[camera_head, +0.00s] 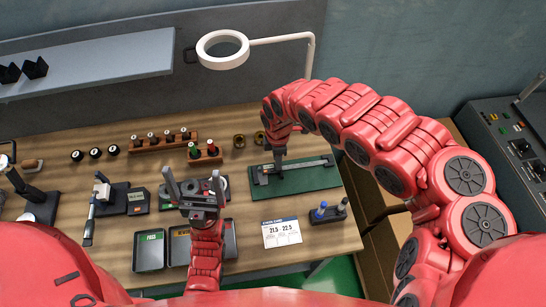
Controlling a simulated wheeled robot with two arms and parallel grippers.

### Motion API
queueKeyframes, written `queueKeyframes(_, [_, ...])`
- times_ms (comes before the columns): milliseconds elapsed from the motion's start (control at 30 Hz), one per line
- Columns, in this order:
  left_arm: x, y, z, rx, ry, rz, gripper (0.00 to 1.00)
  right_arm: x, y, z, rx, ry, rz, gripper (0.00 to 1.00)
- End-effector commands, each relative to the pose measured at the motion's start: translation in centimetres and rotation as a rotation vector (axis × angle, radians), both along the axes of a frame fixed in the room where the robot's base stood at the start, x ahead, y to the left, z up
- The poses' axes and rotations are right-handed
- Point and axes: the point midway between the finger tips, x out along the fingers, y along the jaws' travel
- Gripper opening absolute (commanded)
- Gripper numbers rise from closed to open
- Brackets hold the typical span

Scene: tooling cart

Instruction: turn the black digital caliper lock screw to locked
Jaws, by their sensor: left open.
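The digital caliper (308,164) lies on a green mat (318,181) at the right of the wooden bench. Its long beam looks grey; the lock screw is too small to make out. My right gripper (280,170) points down over the left part of the caliper and hides some of it. Its fingertips look close together, but I cannot tell whether they are open or touch the caliper. My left gripper (192,176) is open and empty, fingers spread, over the bench left of the mat.
Two dark trays (149,252) lie at the bench's front, partly behind my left arm. A white printed card (282,232) and a holder with blue-topped items (328,212) lie in front of the mat. A ring lamp (222,50) stands behind. Wooden racks (162,141) hold several small parts.

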Motion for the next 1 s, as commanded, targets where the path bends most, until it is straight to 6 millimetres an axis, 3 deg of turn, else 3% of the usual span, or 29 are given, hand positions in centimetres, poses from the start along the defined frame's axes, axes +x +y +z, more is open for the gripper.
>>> queueKeyframes(167, [0.0, 0.0, 0.02, 0.0, 0.0, 0.0, 1.0, 0.02, 0.01, 0.03, 0.0, -0.001, 0.0, 0.34])
queueKeyframes(400, [0.0, 0.0, 0.02, 0.0, 0.0, 0.0, 1.0, 0.03, 0.03, 0.04, 0.0, -0.001, 0.0, 0.0])
queueKeyframes(1000, [0.0, 0.0, 0.01, 0.0, 0.0, 0.0, 1.0, 0.04, 0.08, 0.05, 0.001, -0.001, 0.0, 0.0])
